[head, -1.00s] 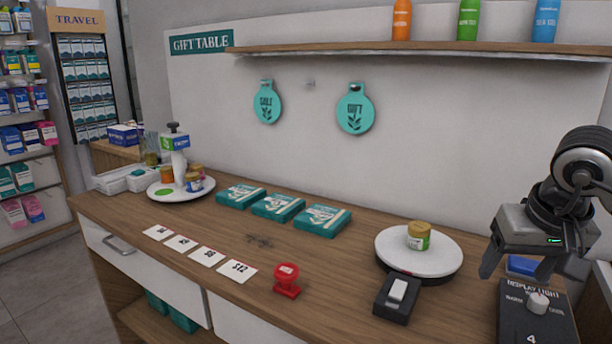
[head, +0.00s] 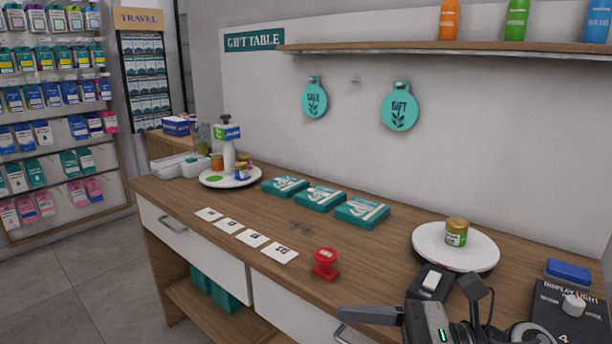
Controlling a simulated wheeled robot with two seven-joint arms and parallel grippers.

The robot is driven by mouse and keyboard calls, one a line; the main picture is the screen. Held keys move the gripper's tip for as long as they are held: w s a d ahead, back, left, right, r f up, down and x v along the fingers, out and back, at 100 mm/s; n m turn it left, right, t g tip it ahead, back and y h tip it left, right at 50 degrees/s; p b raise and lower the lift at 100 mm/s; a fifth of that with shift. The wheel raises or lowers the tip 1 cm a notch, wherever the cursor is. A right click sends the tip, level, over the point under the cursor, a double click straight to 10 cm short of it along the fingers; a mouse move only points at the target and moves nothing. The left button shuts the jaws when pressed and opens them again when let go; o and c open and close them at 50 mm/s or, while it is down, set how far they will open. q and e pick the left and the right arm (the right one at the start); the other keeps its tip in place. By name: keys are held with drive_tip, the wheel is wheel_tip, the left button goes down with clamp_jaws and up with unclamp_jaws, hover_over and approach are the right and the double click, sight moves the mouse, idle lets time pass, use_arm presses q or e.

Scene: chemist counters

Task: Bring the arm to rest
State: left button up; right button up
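My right gripper (head: 372,318) is at the bottom edge of the head view, low in front of the counter. I see nothing held in the part that shows. My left gripper is not in view.
The wooden counter (head: 375,250) holds a red stamp (head: 325,264), a black switch box (head: 431,282), a white turntable (head: 430,240) with a jar (head: 456,232), and a display light box (head: 565,310). Teal boxes (head: 320,198) and price cards (head: 252,238) lie further left.

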drive_tip(key=w+d+f+m+t+h, duration=0.25)
drive_tip(key=f+m+t+h, duration=0.35)
drive_tip(key=m, duration=1.1)
drive_tip(key=w+d+f+m+t+h, duration=0.1)
drive_tip(key=d+f+m+t+h, duration=0.2)
drive_tip(key=m+t, duration=0.95)
drive_tip(key=s+d+f+m+g+h, duration=0.1)
drive_tip(key=s+f+m+g+h, duration=0.2)
drive_tip(key=f+m, duration=0.6)
drive_tip(key=s+d+f+m+g+h, duration=0.1)
drive_tip(key=s+f+m+g+h, duration=0.1)
drive_tip(key=s+f+m+g, duration=0.5)
wheel_tip(320, 180, down, 3)
drive_tip(key=s+m, duration=0.1)
drive_tip(key=m, duration=0.3)
drive_tip(key=shift+m+g+h, duration=0.35)
drive_tip(key=shift+h, duration=0.05)
